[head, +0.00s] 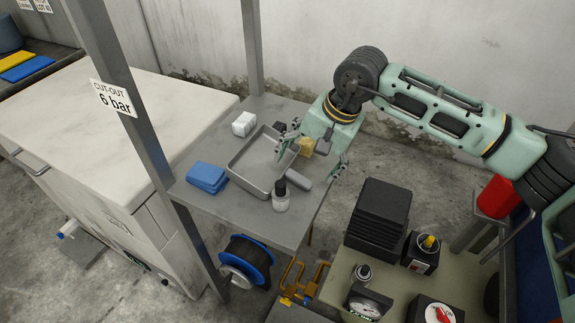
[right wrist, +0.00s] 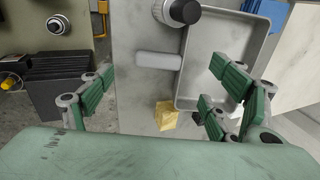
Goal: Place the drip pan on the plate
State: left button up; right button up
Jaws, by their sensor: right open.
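The drip pan (head: 252,160) is a shallow grey tray with a short stubby handle (head: 306,188). It lies flat on a grey metal table, and it also shows in the right wrist view (right wrist: 215,50). My right gripper (head: 311,164) is open and empty above the handle end of the pan. In the right wrist view its fingers (right wrist: 160,92) are spread wide. The handle lies beyond them, between the two sides, with no contact visible. I cannot tell for certain which surface is the plate. A broad pale slab (head: 90,95) tops the cabinet at left. My left gripper is not in view.
A black-capped bottle (head: 281,196) stands close beside the pan's handle. Blue folded cloths (head: 207,177), a white block (head: 243,123) and a yellow cloth (head: 305,146) surround the pan. A grey post (head: 150,140) rises between table and slab.

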aim_at(299, 176)
jog(key=p+x, duration=0.2)
jog(key=x, duration=0.3)
jog(key=shift+w+f, duration=0.15)
jog(key=shift+f, duration=0.15)
jog(key=shift+w+a+f, duration=0.1)
jog(key=shift+f, duration=0.35)
jog(key=shift+c, duration=0.9)
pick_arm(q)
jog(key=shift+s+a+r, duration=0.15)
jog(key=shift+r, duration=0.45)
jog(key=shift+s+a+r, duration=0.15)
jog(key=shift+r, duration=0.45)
pick_arm(e)
jog(key=c, duration=1.5)
